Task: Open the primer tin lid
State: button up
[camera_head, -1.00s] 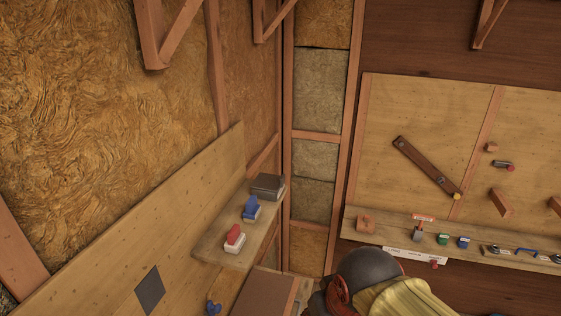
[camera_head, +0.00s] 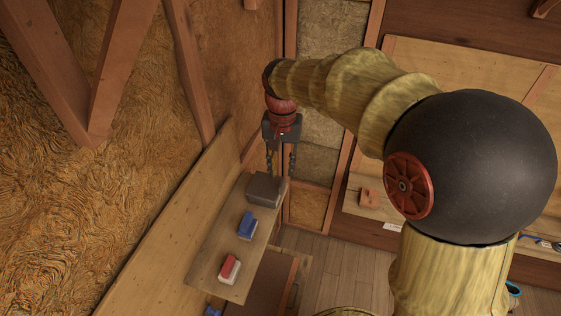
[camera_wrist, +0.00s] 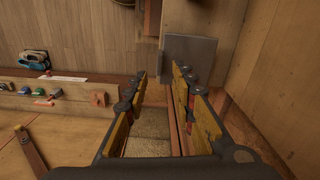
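A grey box-shaped tin with a flat, closed-looking top (camera_head: 264,188) sits at the far end of the wooden shelf on the left wall. I read no label, so I cannot tell for sure that it is the primer tin. My gripper (camera_head: 281,168) hangs fingers-down just above and behind the tin's far right edge in the head view. In the wrist view my gripper (camera_wrist: 160,72) is open with nothing between its fingers. The tin's grey top (camera_wrist: 190,58) shows there beyond the right fingertip. I see no clear contact.
On the same shelf (camera_head: 206,270) are a blue-topped block (camera_head: 247,226) and a red-and-white block (camera_head: 230,269). A brown cabinet (camera_head: 262,285) stands below. Wall studs are close to my gripper. The back ledge holds a small orange block (camera_head: 370,197) and other small items.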

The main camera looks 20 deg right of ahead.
aim_at(282, 183)
jog(key=shift+s+r+m, duration=0.15)
jog(key=shift+r+m, duration=0.3)
jog(key=shift+m, duration=0.25)
jog(key=shift+f, duration=0.35)
jog(key=shift+f+p, duration=0.45)
jog(key=shift+f, duration=3.1)
jog(key=shift+w, duration=0.2)
jog(key=shift+c, duration=1)
jog(key=c, duration=0.4)
grip_shut()
